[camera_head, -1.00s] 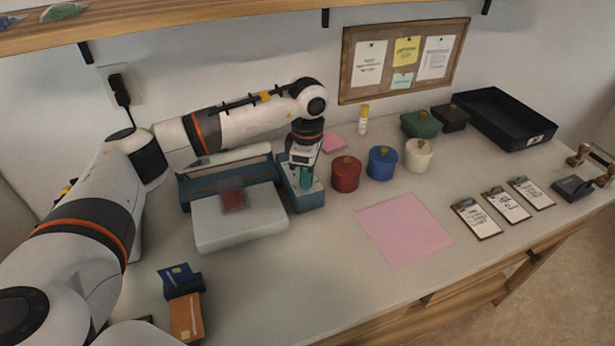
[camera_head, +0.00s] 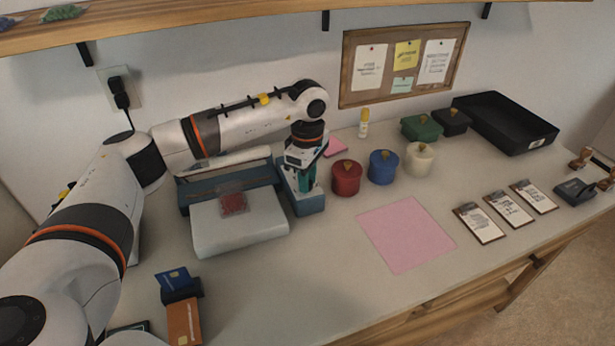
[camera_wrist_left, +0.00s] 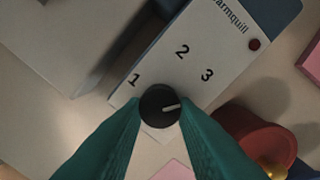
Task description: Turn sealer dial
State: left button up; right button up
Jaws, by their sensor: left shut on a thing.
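The sealer (camera_head: 240,226) has a blue body and a pale front bed with a small red packet (camera_head: 233,204) on it. Its control panel (camera_wrist_left: 185,75) shows in the left wrist view, with numbers 1, 2 and 3 and a dark red light (camera_wrist_left: 254,44). The black dial (camera_wrist_left: 160,104) has a white mark pointing right and slightly up, below the 3. My left gripper (camera_head: 304,190), with teal fingers, points down over the panel at the sealer's right end. In the wrist view, its fingers are shut on the dial from both sides. My right gripper does not show.
Red (camera_head: 346,179), blue (camera_head: 383,167) and white (camera_head: 419,159) lidded pots stand right of the sealer, the red one close to my gripper. A pink sheet (camera_head: 406,234) lies on clear table. A card holder (camera_head: 182,292) stands in front.

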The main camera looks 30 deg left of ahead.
pick_arm(q)
jog(key=o, duration=1)
notch_tip(320, 180, up, 12)
jog(key=shift+r, duration=0.1)
